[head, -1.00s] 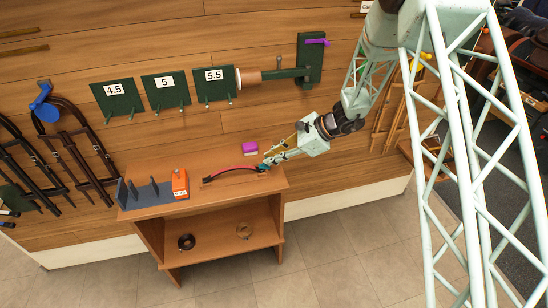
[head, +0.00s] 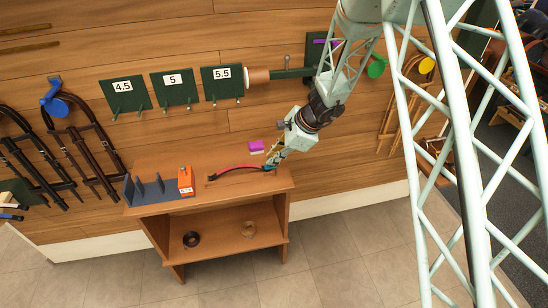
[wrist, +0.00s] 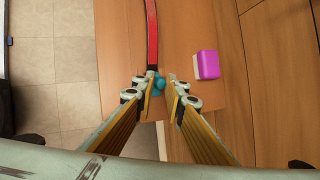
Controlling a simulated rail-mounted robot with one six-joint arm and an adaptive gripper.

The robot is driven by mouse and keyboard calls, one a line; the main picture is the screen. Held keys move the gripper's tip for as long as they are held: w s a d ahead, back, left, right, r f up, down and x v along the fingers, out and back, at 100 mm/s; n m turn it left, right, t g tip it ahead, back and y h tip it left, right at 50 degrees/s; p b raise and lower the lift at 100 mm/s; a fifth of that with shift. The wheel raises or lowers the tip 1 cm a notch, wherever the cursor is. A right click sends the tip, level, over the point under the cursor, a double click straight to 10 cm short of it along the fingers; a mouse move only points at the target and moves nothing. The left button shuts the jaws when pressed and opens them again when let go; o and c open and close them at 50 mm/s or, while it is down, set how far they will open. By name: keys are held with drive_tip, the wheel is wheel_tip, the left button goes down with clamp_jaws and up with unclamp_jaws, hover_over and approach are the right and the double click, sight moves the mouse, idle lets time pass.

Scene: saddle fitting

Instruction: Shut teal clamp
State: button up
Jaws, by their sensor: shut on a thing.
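The teal clamp (wrist: 159,84) is a small rounded piece at the end of a red and black curved strip (wrist: 152,35) on the wooden bench. In the head view the clamp (head: 269,168) sits near the bench's right end, largely covered by my gripper (head: 272,164). In the wrist view my gripper (wrist: 161,91) has its two fingertips close together around the clamp, shut on it. The far side of the clamp is hidden. I cannot tell from the picture how far the clamp is closed.
A magenta block (head: 256,147) lies on the bench behind the strip, right of the fingers in the wrist view. A grey rack (head: 158,188) and an orange box (head: 185,180) stand at the bench's left. Green numbered plates (head: 173,90) hang on the wall above.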

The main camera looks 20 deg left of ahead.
drive_tip(key=shift+a, duration=0.1)
drive_tip(key=o, duration=0.8)
drive_tip(key=shift+s+a+f, duration=0.1)
drive_tip(key=shift+o, duration=0.2)
drive_tip(key=shift+v, duration=0.9)
drive_tip(key=v, duration=1)
